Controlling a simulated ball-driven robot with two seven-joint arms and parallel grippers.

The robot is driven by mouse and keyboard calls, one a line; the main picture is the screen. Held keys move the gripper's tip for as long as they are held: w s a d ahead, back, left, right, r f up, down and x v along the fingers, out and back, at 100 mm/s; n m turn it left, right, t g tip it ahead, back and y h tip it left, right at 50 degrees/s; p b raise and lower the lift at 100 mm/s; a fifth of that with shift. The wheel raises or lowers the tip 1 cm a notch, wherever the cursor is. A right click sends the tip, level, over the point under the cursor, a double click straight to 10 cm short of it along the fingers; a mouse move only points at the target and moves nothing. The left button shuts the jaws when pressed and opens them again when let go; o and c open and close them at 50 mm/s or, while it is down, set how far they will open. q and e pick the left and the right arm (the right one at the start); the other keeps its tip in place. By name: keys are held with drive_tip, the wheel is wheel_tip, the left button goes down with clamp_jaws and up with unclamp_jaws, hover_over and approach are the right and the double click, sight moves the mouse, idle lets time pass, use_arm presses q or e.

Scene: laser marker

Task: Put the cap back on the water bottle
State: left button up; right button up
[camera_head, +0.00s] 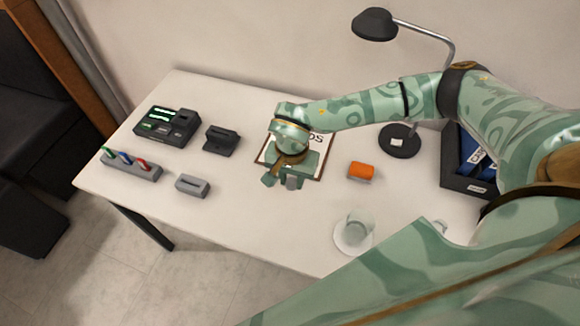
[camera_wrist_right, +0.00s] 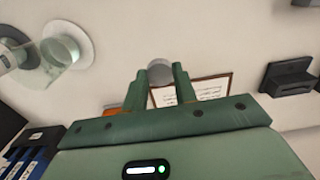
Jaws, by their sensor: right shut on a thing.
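My right gripper (camera_head: 285,182) is low over the clipboard's front edge, pointing down. It is shut on a small grey round piece, which looks like the cap (camera_head: 292,184); the cap also shows between the fingertips in the wrist view (camera_wrist_right: 160,70). A clear, glass-like vessel (camera_head: 354,232) stands on a pale round disc near the table's front edge, right of the gripper. It also shows at upper left in the wrist view (camera_wrist_right: 64,50). Another clear and grey item (camera_wrist_right: 12,55) is cut off at that view's left edge. I cannot tell which is the bottle. My left gripper is not in view.
An orange block (camera_head: 361,171) lies right of the clipboard (camera_head: 316,165). A desk lamp (camera_head: 399,141) and a dark tray with blue folders (camera_head: 470,180) stand farther right. Dark and grey devices (camera_head: 168,127) sit at left. The front middle of the table is clear.

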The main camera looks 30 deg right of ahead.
drive_tip(key=s+a+r+p, duration=0.1)
drive_tip(key=s+a+r, duration=0.1)
drive_tip(key=s, duration=0.3)
drive_tip(key=shift+s+r, duration=0.3)
drive_tip(key=shift+r, duration=0.05)
drive_tip(key=shift+a, duration=0.1)
wheel_tip(320, 180, up, 17)
drive_tip(key=d+n, duration=0.2)
drive_tip(key=n, duration=0.7)
drive_tip(key=shift+w+r, duration=0.15)
drive_tip(key=shift+w, duration=0.15)
